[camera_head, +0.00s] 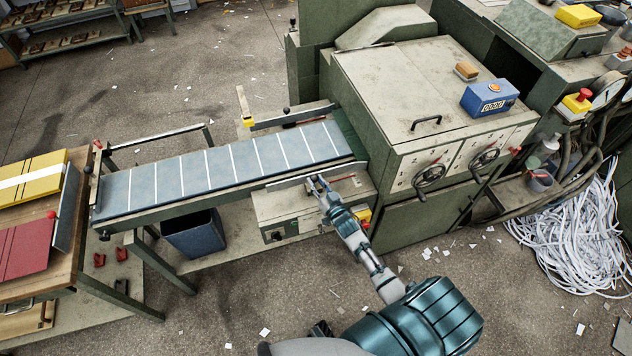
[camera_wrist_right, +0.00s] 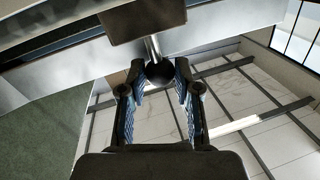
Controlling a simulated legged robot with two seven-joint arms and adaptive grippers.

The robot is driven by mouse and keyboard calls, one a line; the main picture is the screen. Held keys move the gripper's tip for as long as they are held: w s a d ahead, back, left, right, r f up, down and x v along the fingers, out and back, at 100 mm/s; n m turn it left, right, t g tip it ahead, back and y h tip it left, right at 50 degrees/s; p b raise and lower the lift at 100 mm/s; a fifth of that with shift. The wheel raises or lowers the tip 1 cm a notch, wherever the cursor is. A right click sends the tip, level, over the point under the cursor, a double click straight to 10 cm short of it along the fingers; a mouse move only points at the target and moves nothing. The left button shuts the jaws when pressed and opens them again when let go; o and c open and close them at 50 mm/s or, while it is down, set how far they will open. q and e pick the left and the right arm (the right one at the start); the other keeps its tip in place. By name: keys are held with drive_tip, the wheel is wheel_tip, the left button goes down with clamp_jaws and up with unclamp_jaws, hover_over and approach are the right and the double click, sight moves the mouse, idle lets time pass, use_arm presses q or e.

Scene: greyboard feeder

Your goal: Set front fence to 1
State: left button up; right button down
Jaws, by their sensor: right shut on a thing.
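The front fence (camera_head: 318,177) is a thin metal plate along the near edge of the blue-grey feed belt (camera_head: 222,165), at the machine end. My right gripper (camera_head: 319,184) is at its near side. In the right wrist view, my right gripper (camera_wrist_right: 158,95) is shut on a black ball knob (camera_wrist_right: 160,74) on a short metal stem. The stem comes out of a dark block in front of the long pale metal plate (camera_wrist_right: 225,42). No readable scale for the fence shows. My left gripper is not in view.
A rear fence (camera_head: 292,117) stands across the belt. The green machine (camera_head: 400,85) with hand wheels rises to the right. A control box (camera_head: 285,215) sits below the belt's near edge. A table with boards (camera_head: 75,215) stands left. Open floor lies in front.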

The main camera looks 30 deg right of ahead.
drive_tip(key=shift+f, duration=0.1)
drive_tip(key=c, duration=0.8)
unclamp_jaws()
drive_tip(key=shift+d, duration=0.1)
drive_tip(key=s, duration=1.2)
drive_tip(key=shift+a, duration=0.25)
drive_tip(key=shift+f, duration=0.1)
